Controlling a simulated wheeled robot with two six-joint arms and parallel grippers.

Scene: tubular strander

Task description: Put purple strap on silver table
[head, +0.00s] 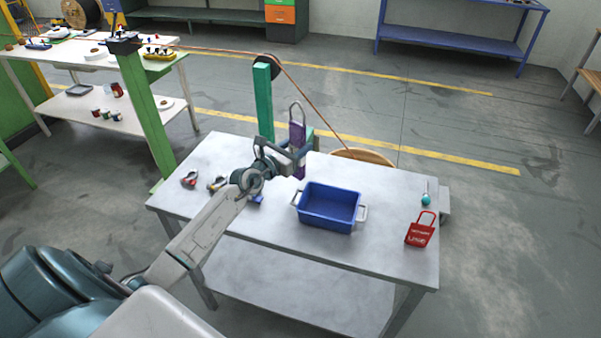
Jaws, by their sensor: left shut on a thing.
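The purple strap (297,134) is upright with a pale loop at its top. My left gripper (292,160) is shut on it and holds it over the back part of the silver table (270,234), behind the blue bin. The gripper hides part of the strap's lower half. I cannot tell whether the strap's lower end touches the table. My right gripper does not show.
A blue bin (329,206) with side handles stands mid-table. A red tag (420,230) and a teal-ended tool (426,199) lie at the right. Small items (190,179) lie at the left. A green post (264,103) rises behind the table. The front is clear.

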